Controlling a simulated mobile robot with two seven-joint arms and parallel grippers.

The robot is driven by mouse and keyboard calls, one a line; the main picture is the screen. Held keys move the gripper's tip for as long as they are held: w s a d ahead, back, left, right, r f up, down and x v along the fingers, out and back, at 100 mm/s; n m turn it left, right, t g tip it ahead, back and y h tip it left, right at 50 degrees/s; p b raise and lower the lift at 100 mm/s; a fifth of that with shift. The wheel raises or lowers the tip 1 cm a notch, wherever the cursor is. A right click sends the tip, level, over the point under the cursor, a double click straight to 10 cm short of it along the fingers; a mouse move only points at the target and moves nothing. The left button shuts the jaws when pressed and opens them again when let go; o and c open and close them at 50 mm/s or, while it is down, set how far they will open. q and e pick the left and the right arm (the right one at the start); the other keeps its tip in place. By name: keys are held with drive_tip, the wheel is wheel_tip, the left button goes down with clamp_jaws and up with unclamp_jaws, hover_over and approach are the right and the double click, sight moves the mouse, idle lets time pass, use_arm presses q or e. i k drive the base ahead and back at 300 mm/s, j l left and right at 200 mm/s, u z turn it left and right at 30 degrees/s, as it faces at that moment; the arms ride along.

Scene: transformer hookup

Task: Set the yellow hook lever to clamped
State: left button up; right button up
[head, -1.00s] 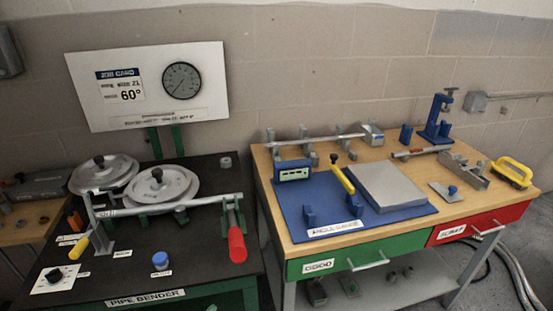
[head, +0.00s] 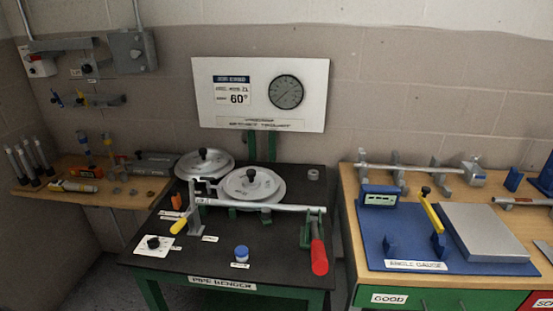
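The yellow hook lever (head: 178,226) is at the left front of the black pipe bender table (head: 200,261), by a grey upright post (head: 194,221). Its yellow grip slants down to the left. A grey pipe (head: 258,205) runs from near the post to the right, in front of two round grey dies (head: 250,188). A red-handled lever (head: 319,256) hangs at the pipe's right end. Whether the hook touches the pipe is too small to tell. Neither of my grippers is in view.
A dial plate (head: 155,244) and a blue button (head: 241,253) sit on the table's front. A job card board (head: 260,120) reading 60° stands behind. A wooden shelf with tools (head: 85,200) is left; a bench with a blue angle gauge mat (head: 385,238) is right.

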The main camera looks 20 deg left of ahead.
sight(178, 226)
drive_tip(key=u, duration=1.3)
